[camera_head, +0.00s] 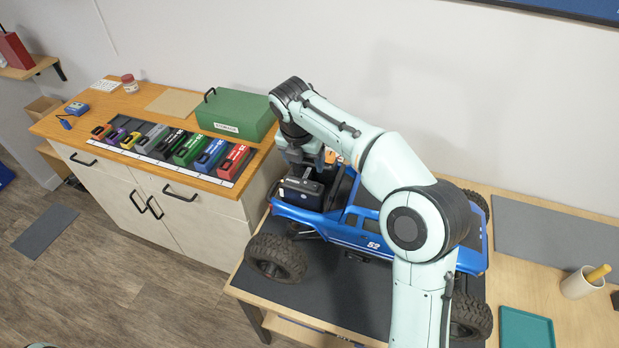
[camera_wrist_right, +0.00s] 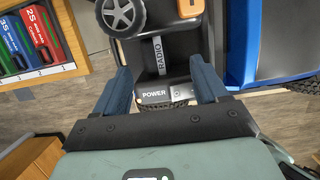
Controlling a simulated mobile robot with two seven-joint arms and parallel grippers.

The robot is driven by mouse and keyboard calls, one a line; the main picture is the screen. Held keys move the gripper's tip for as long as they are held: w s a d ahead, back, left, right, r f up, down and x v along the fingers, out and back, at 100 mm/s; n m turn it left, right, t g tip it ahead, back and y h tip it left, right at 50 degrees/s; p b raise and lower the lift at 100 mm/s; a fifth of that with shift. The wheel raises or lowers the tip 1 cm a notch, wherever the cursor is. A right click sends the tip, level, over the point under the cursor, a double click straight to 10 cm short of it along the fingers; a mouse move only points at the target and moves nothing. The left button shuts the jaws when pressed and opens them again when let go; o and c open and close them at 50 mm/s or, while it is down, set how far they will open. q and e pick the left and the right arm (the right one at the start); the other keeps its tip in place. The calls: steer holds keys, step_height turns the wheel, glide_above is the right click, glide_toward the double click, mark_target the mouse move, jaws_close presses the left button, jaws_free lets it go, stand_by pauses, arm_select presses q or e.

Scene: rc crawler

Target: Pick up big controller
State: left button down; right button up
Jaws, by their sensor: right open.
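A dark controller (camera_wrist_right: 157,55) with a grey wheel, an orange part and the labels RADIO and POWER shows in the right wrist view. My right gripper (camera_wrist_right: 163,88) is open, with one blue finger on each side of the controller's POWER end; I cannot tell whether either finger touches it. In the head view my right gripper (camera_head: 301,186) points down at the left end of the blue truck (camera_head: 352,231). There my arm hides most of the controller.
The truck stands on a dark mat (camera_head: 345,296) on the wooden table. Left of it, a cabinet holds a row of coloured packs (camera_head: 188,150) and a green storage box (camera_head: 236,113). A teal tray (camera_head: 527,329) and a cup (camera_head: 577,287) stand at the right.

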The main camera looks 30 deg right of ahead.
mark_target(304, 173)
steer(key=shift+w+d+f, duration=0.1)
steer(key=shift+w+f, duration=0.15)
steer(key=shift+f, duration=0.25)
steer(key=shift+w+d+f, duration=0.1)
steer(key=shift+w+f, duration=0.1)
steer(key=shift+f, duration=0.25)
steer(key=x, duration=0.3)
steer(key=b+x, duration=0.1)
steer(key=shift+w+a+f, duration=0.1)
steer(key=shift+a+f, duration=0.1)
steer(key=shift+f, duration=0.15)
steer(key=shift+r, duration=0.1)
jaws_close()
